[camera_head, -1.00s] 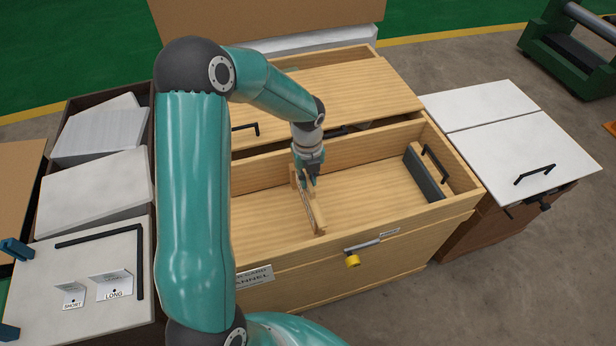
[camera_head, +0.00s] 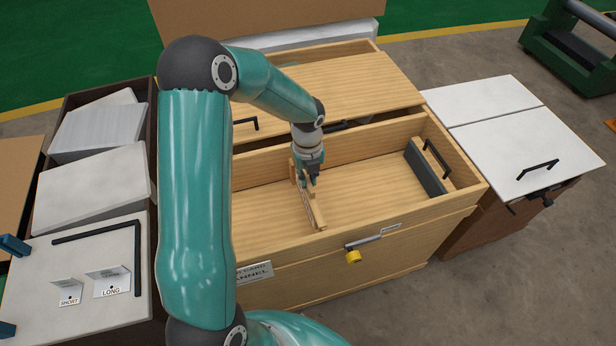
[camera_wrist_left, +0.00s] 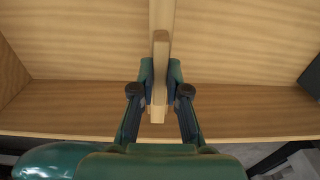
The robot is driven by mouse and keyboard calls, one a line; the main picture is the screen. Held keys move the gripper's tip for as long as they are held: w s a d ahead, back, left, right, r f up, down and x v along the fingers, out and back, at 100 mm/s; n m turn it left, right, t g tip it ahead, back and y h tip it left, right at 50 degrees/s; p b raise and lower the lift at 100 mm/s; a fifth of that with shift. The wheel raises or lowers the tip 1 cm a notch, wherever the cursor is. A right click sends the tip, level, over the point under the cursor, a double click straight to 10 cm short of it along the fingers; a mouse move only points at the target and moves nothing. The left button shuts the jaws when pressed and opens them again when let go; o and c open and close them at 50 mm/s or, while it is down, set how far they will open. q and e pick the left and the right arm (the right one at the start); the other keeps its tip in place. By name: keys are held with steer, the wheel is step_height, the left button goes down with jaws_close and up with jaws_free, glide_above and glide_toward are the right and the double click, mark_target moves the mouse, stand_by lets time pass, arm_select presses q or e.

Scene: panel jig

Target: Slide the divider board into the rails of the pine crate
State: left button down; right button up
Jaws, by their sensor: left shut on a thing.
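The pine crate (camera_head: 430,232) stands open-topped in the middle of the head view. The divider board (camera_head: 315,208) is a narrow pale wooden board. It runs from the crate's back wall towards its front wall and looks upright. My left gripper (camera_head: 308,178) is above it, inside the crate's outline, and is shut on the board's upper edge. In the left wrist view the fingers (camera_wrist_left: 160,88) close from both sides on the board (camera_wrist_left: 161,60). The rails are hard to make out, so I cannot tell how the board's ends sit in them. My right gripper is out of view.
A dark block with a black handle (camera_head: 428,168) stands at the crate's right end. A yellow-knobbed latch (camera_head: 353,256) projects from the front. A wooden lid (camera_head: 330,95) lies behind. White-topped cabinets (camera_head: 540,145) stand right; a white panel (camera_head: 85,270) is left.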

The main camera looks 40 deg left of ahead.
arm_select(q)
steer(key=shift+f+b, duration=0.75)
steer(key=shift+f, duration=0.45)
steer(key=c, duration=1.1)
jaws_free()
steer(key=shift+r, duration=0.15)
step_height(320, 180, up, 12)
steer(key=shift+f, duration=0.2)
